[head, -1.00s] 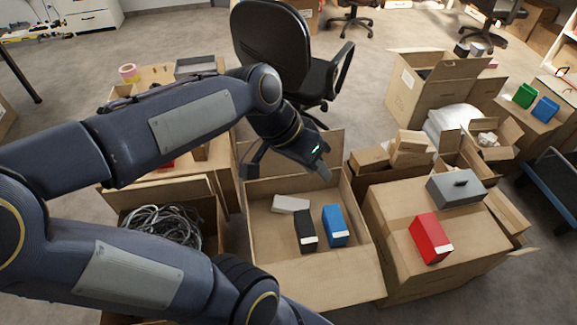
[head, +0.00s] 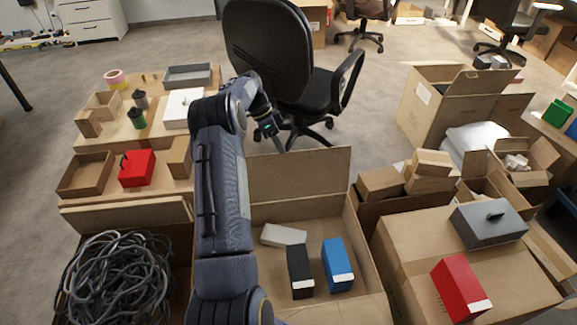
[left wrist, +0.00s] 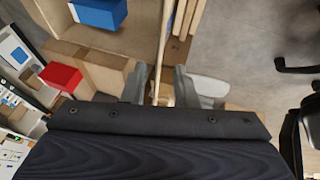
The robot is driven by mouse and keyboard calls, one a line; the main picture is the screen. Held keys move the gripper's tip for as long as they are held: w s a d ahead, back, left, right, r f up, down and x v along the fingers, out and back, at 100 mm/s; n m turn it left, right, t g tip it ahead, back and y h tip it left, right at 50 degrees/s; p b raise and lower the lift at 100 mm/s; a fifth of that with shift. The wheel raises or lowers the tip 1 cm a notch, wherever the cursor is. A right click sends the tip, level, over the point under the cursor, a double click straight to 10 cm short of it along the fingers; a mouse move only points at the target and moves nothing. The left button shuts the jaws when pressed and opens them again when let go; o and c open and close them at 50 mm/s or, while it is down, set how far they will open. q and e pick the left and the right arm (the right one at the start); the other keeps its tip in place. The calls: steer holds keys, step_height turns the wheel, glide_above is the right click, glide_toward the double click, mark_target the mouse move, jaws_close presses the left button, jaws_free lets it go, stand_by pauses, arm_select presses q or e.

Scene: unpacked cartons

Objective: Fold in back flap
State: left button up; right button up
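The open carton (head: 368,232) stands in the middle of the head view, with a white box (head: 283,235), a black box (head: 300,268) and a blue box (head: 337,262) inside. Its back flap (head: 305,177) stands up, leaning a little outward. My left arm passes over the carton's left side, and my left gripper (head: 270,130) is beyond the flap's top edge, near its left end. In the left wrist view the left gripper (left wrist: 167,88) has its fingers apart, with a thin cardboard edge (left wrist: 161,45) seen between them; contact cannot be told. My right gripper is out of view.
An office chair (head: 270,45) stands close behind the gripper. A carton of cables (head: 115,275) is at left, below a board with small items. A closed carton (head: 415,270) at right bears a red box (head: 461,287) and a grey case (head: 488,223).

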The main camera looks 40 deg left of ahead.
mark_target(289, 162)
arm_select(q)
steer(key=b+x, duration=0.1)
steer(key=x, duration=0.6)
steer(key=shift+f, duration=0.2)
jaws_close()
stand_by(1.2)
